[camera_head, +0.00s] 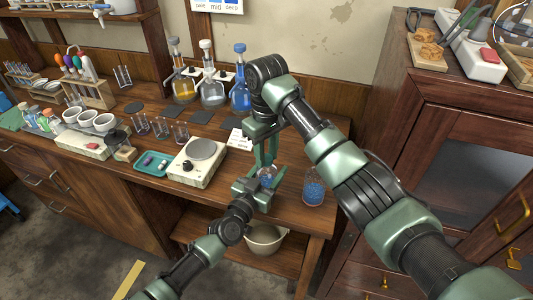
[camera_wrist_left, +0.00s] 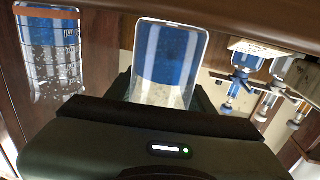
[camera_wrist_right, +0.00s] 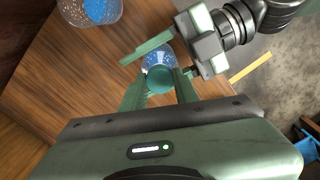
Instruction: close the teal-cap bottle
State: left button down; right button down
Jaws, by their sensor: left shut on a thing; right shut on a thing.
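My left gripper (camera_head: 262,186) is shut on a clear bottle (camera_head: 268,181) with blue contents near the table's front edge. The bottle (camera_wrist_left: 168,65) also shows between the left fingers in the left wrist view. My right gripper (camera_head: 265,160) reaches down from above and is shut on the teal cap (camera_wrist_right: 160,79). In the right wrist view the cap sits between the right fingertips, over the top of the bottle (camera_wrist_right: 160,57). I cannot tell whether the cap touches or sits on the bottle's neck, since the fingers hide it in the head view.
A second clear container (camera_head: 313,192) with blue beads stands to the right, close to the grippers. A balance (camera_head: 197,162) and a teal tray (camera_head: 140,168) lie to the left. Flasks (camera_head: 241,93) stand at the back. A cabinet (camera_head: 460,120) bounds the right side.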

jog(key=m, duration=0.5)
jog(key=shift+a, duration=0.1)
jog(key=m, duration=0.5)
jog(key=shift+m, duration=0.3)
jog(key=m, duration=0.8)
jog(key=c, duration=1)
grip_release()
jog(key=shift+n, duration=0.3)
